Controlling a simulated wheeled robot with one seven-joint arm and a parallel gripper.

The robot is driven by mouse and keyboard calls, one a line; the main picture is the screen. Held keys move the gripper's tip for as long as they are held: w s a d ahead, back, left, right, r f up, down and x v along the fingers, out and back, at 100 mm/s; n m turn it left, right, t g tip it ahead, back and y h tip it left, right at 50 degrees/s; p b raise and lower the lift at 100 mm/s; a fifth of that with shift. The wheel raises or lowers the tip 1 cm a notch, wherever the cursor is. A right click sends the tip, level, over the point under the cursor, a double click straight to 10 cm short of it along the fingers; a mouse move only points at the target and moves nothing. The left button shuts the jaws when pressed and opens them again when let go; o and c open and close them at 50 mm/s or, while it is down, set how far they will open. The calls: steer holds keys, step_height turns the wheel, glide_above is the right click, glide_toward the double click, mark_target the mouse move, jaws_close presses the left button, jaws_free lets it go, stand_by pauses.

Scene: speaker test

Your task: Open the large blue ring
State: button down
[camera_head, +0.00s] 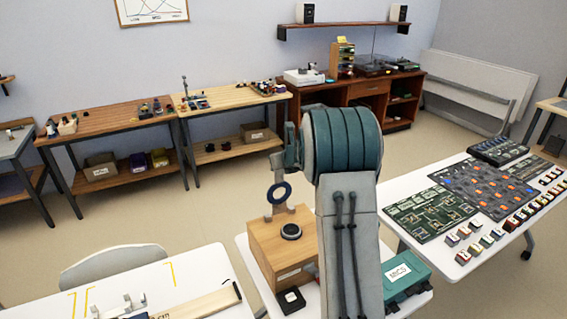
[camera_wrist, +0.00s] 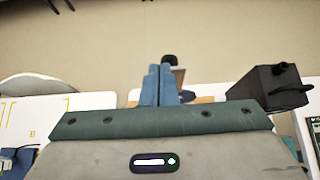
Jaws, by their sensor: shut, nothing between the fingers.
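A dark blue ring (camera_head: 279,193) stands upright at the back left of a wooden speaker box (camera_head: 270,255) in the head view, beside a small grey bracket (camera_head: 267,212). A black round part (camera_head: 290,231) sits on the box's top face. My gripper (camera_wrist: 159,70) is shut and empty; its two blue fingers are together in the wrist view. In the head view my arm covers the box's right side, and my gripper is just above the ring. I cannot tell whether they touch. In the wrist view the fingers partly hide a wooden piece (camera_wrist: 179,74).
A small black box (camera_head: 291,300) lies in front of the speaker box, and a teal case (camera_head: 404,276) stands to its right. A white table (camera_head: 150,272) is at the left; another at the right bears dark boards (camera_head: 435,214). Open floor lies behind.

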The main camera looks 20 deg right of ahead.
steer(key=shift+w, duration=0.15)
stand_by(0.4)
steer(key=b+v, duration=0.1)
steer(key=v, duration=1.3)
steer(key=s+a+f+n+g+y+b, duration=0.1)
steer(key=s+a+n+g+y+b, duration=0.2)
steer(key=s+a+n, duration=1.4)
steer(key=s+d+f+n+g+h, duration=0.1)
steer(key=s+f+n+g+h, duration=0.1)
steer(key=s+n, duration=0.6)
steer(key=s+d+f+n+g+h+b, duration=0.1)
steer(key=s+f+n, duration=0.3)
steer(key=s+n, duration=0.4)
steer(key=shift+d+f+n+g+h+b, duration=0.2)
steer(key=shift+n+g+h+b, duration=0.1)
steer(key=shift+n+g+h, duration=0.5)
steer(key=shift+d, duration=0.1)
